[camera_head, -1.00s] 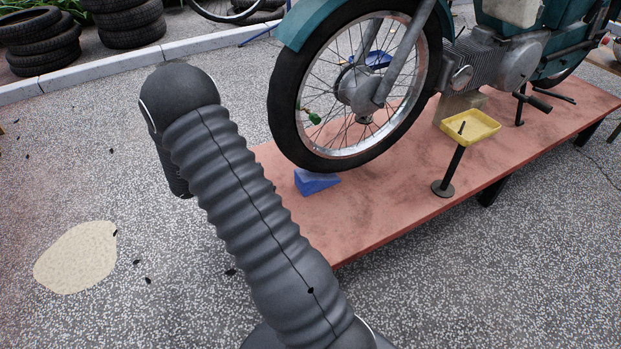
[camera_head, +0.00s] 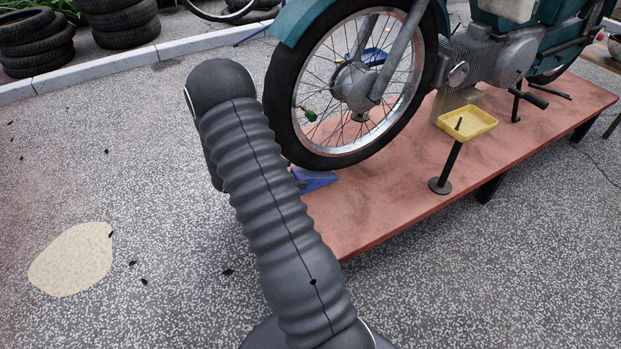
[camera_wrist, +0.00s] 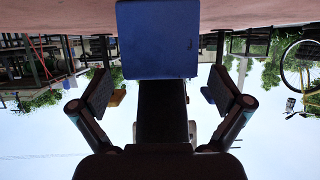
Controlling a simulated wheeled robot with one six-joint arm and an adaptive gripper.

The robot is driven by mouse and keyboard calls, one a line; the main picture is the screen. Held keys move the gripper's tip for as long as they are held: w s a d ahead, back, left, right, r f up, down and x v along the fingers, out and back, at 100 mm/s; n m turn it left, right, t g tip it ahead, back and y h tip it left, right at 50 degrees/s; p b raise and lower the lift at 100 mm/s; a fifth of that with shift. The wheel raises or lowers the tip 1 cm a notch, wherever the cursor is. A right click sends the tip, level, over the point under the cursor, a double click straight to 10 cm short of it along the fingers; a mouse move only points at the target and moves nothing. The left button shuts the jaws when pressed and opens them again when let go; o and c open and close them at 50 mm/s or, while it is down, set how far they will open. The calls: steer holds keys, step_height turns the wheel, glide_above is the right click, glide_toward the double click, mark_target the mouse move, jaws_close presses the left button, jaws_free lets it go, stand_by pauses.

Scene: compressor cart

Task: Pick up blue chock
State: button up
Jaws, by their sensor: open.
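The blue chock (camera_head: 318,181) lies on the red platform (camera_head: 400,190) against the bottom of the motorcycle's front wheel (camera_head: 285,125). My arm partly covers it in the head view. In the wrist view, which looks upside down, the blue chock (camera_wrist: 158,38) fills the top middle, with the dark tyre (camera_wrist: 162,110) behind it. My gripper (camera_wrist: 160,92) is open, with one finger on each side of the picture and the chock lined up between them. I see no contact between fingers and chock. The gripper is hidden behind my arm in the head view.
A yellow tray (camera_head: 467,121) on a black stand rises from the platform to the right. The motorcycle stands over the platform. Stacked tyres (camera_head: 38,42) are at the back left, behind a pale kerb (camera_head: 130,59). Speckled ground at the left is open, with a sandy patch (camera_head: 70,260).

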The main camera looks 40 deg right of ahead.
steer(key=shift+x, duration=1.05)
steer(key=c, duration=1.6)
steer(key=shift+r, duration=0.1)
